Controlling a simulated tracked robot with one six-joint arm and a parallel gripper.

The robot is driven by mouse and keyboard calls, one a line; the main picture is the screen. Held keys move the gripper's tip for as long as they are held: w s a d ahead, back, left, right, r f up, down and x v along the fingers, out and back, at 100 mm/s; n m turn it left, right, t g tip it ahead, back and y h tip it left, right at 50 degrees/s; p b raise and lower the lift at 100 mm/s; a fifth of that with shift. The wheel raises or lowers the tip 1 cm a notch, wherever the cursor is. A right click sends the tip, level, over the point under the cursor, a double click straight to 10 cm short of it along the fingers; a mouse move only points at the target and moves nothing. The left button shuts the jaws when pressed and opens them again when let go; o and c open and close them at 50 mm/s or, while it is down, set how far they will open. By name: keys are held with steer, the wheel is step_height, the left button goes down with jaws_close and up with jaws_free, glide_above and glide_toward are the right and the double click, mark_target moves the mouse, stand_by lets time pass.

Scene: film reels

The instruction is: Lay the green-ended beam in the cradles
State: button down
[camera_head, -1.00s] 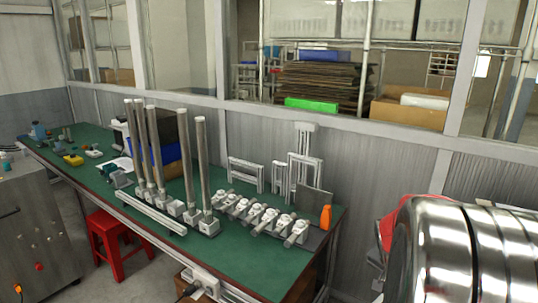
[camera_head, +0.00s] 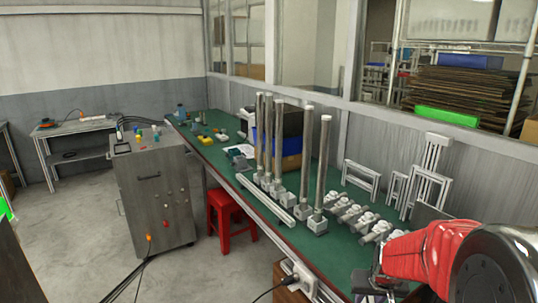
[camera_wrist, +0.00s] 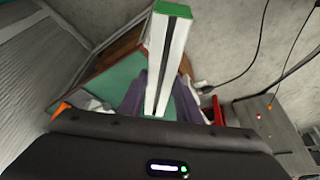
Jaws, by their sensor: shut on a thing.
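In the wrist view, the green-ended beam (camera_wrist: 160,60) is a pale, slotted bar with a green cap at its far end. My gripper (camera_wrist: 161,92) is shut on it, with a purple-grey finger on each side. In the head view, a row of small grey fixtures (camera_head: 357,218) stands on the green bench; I cannot tell for sure whether these are the cradles. The held beam cannot be made out in the head view.
The green-topped bench (camera_head: 285,235) carries several upright posts (camera_head: 320,160), a long pale bar (camera_head: 264,198) along its front edge and pale frames (camera_head: 430,185) at the back. A red stool (camera_head: 225,215) and a grey cabinet (camera_head: 155,190) stand at left. Floor at left is open.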

steer(key=w+a+n+y, duration=0.1)
steer(key=a+n, duration=0.1)
steer(key=a, duration=0.3)
steer(key=shift+w+a+f, duration=0.3)
steer(key=shift+w+a, duration=0.05)
steer(key=shift+a, duration=0.05)
steer(key=shift+a, duration=0.1)
steer(key=a, duration=0.6)
steer(key=shift+a, duration=0.35)
steer(key=shift+a, duration=0.1)
